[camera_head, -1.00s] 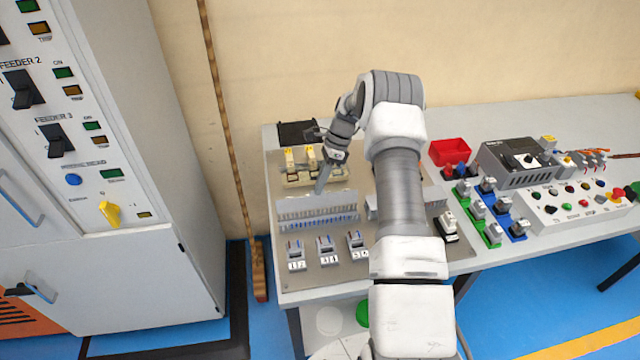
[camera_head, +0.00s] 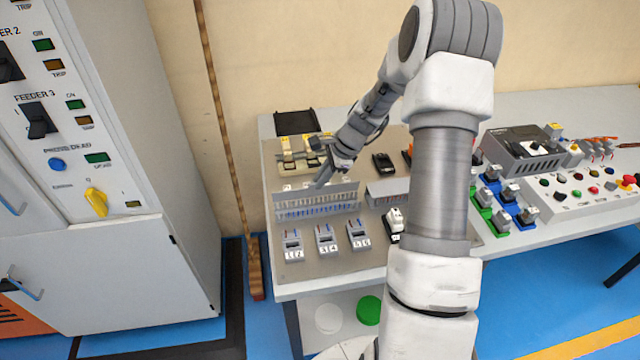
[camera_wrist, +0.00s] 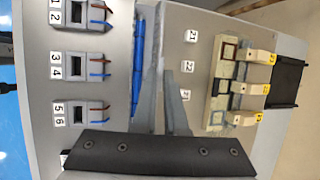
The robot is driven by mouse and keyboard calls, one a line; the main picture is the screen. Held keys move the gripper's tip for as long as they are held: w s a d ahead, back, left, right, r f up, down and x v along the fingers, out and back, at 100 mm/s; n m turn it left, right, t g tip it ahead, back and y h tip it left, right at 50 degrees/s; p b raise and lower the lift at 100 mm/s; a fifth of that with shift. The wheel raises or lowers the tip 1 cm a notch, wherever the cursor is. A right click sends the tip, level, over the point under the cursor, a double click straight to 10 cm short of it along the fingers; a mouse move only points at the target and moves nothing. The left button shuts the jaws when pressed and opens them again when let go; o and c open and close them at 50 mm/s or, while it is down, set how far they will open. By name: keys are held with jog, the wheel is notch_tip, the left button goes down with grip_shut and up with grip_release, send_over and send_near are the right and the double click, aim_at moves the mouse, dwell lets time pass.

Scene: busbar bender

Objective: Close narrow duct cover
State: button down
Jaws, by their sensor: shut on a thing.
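A slotted grey wiring duct (camera_head: 317,211) with blue wires inside lies on the panel in the head view. Its grey cover (camera_head: 335,194) stands up along the duct's back edge, so the duct is open. My gripper (camera_head: 321,183) is at the cover's upper edge, near its middle, shut on the cover. In the wrist view the blue wires (camera_wrist: 138,65) run beside the cover (camera_wrist: 156,45), which is seen nearly edge-on. My gripper's fingers (camera_wrist: 172,78) reach to the cover there; the exact contact is hard to see.
Numbered terminal blocks (camera_head: 327,242) stand in front of the duct. A beige block with yellow-topped parts (camera_head: 300,158) is behind it. A second grey duct (camera_head: 386,193) lies to the right, partly behind my arm. A tall grey cabinet (camera_head: 120,240) stands left, apart from the table.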

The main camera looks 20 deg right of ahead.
jog(key=shift+s+a+f+n+t+h+b, duration=0.15)
jog(key=shift+s+f+t+b, duration=0.45)
jog(key=shift+b, duration=2.15)
jog(key=shift+s+d+f+n+t+h+b, duration=0.15)
jog(key=shift+s+t+b, duration=0.5)
jog(key=shift+b, duration=2.05)
jog(key=t+b, duration=0.1)
jog(key=b, duration=0.3)
jog(key=s+f+t+b, duration=0.1)
jog(key=b, duration=0.4)
jog(key=shift+a+n+t, duration=0.25)
jog(key=shift+a+n, duration=0.05)
jog(key=t+b, duration=0.1)
jog(key=b, duration=0.2)
jog(key=s+t+b, duration=0.1)
jog(key=b, duration=0.2)
jog(key=shift+a+f, duration=0.15)
jog(key=shift+f, duration=0.15)
jog(key=b, duration=0.1)
jog(key=f+n+t+b, duration=0.1)
jog(key=shift+s+a+t+b, duration=0.1)
jog(key=shift+s+t+b, duration=0.2)
jog(key=shift+s+b, duration=0.1)
jog(key=shift+s+f+n+t, duration=0.2)
jog(key=shift+f+t, duration=0.15)
jog(key=shift+t, duration=0.3)
jog(key=shift+s+f+n+t, duration=0.2)
jog(key=shift+f+t, duration=0.15)
jog(key=shift+t, duration=0.3)
jog(key=shift+a, duration=0.1)
